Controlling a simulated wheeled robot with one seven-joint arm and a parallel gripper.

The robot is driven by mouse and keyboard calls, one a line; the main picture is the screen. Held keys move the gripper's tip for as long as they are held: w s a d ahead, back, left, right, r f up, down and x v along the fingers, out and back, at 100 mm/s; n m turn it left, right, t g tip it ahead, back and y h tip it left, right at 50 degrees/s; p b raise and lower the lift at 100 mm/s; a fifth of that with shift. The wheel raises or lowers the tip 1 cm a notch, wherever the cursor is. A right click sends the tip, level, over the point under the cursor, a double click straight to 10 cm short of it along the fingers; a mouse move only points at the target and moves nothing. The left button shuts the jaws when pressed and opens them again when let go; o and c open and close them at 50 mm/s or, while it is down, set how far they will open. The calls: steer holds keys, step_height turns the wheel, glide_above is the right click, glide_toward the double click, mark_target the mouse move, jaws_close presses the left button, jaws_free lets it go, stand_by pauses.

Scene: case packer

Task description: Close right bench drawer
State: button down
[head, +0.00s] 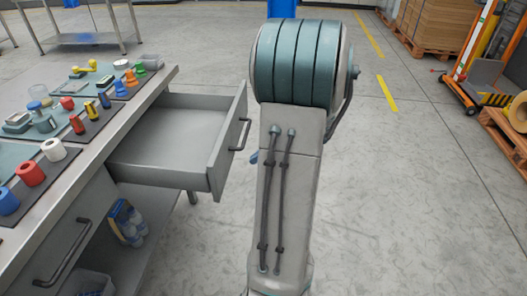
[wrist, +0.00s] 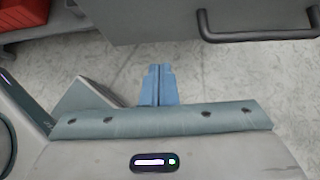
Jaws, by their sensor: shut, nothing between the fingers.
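The right bench drawer (head: 221,160) is pulled out of the grey bench and looks empty inside. Its dark bar handle (head: 240,135) is on its front face. In the wrist view the grey drawer front (wrist: 160,20) fills the top, with its handle (wrist: 258,30) at upper right. My gripper (wrist: 158,72) shows as two blue fingers pressed together, empty. It appears just below the edge of the drawer front in that view; I cannot tell whether they touch. In the head view my arm stands right of the drawer and hides most of the gripper.
The bench top (head: 162,76) holds several coloured parts on mats. A second drawer handle (head: 63,254) is at lower left, and a pack of blue bottles (head: 127,222) sits under the bench. An orange pallet jack (head: 470,75) stands far right. The floor between is clear.

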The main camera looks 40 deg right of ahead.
mark_target(225, 167)
steer(key=w+a+f, duration=0.2)
steer(key=w+a, duration=0.1)
steer(key=w+a+f+b, duration=0.1)
steer(key=w, duration=0.1)
steer(key=shift+a, duration=0.2)
steer(key=shift+w+a, duration=0.1)
steer(key=shift+w, duration=0.05)
steer(key=shift+r, duration=0.1)
